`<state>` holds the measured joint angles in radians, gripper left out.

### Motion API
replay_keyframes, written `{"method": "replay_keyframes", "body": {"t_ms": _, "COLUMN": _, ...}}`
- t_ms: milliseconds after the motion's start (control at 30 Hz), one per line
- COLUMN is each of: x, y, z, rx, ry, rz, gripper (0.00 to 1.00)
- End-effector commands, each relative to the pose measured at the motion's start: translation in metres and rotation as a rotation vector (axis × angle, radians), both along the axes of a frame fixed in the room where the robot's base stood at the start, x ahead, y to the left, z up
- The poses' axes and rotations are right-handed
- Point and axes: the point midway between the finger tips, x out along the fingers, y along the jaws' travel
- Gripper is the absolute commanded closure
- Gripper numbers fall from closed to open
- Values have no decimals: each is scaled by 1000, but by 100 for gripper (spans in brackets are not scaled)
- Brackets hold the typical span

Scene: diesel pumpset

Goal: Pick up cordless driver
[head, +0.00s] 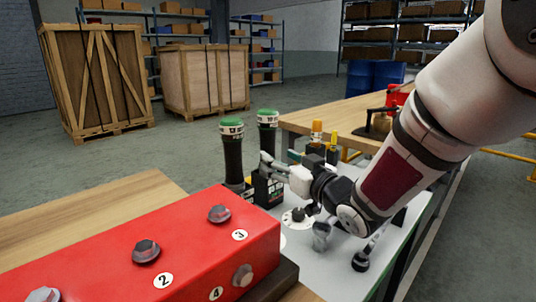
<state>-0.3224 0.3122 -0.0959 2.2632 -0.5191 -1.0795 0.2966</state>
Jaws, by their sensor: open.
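Contact cannot be told from this view. The fingers hide part of that tool.
A red block (150,245) with several numbered bolts fills the front left. A round dial (298,216) lies on the grey bench (345,262). Orange- and yellow-topped tools (317,132) stand behind my wrist. A wooden table (335,112) and large crates (205,78) are farther back.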

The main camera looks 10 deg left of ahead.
Motion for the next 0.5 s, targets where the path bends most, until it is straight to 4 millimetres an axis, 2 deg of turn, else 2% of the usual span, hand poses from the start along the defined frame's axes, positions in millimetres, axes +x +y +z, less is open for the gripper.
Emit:
{"method": "replay_keyframes", "body": {"t_ms": 233, "x": 13, "y": 11, "z": 0, "rx": -1, "ry": -1, "rz": 1, "gripper": 44}}
{"method": "replay_keyframes", "body": {"t_ms": 500, "x": 43, "y": 35, "z": -1, "rx": 0, "ry": 0, "rz": 0, "gripper": 44}}
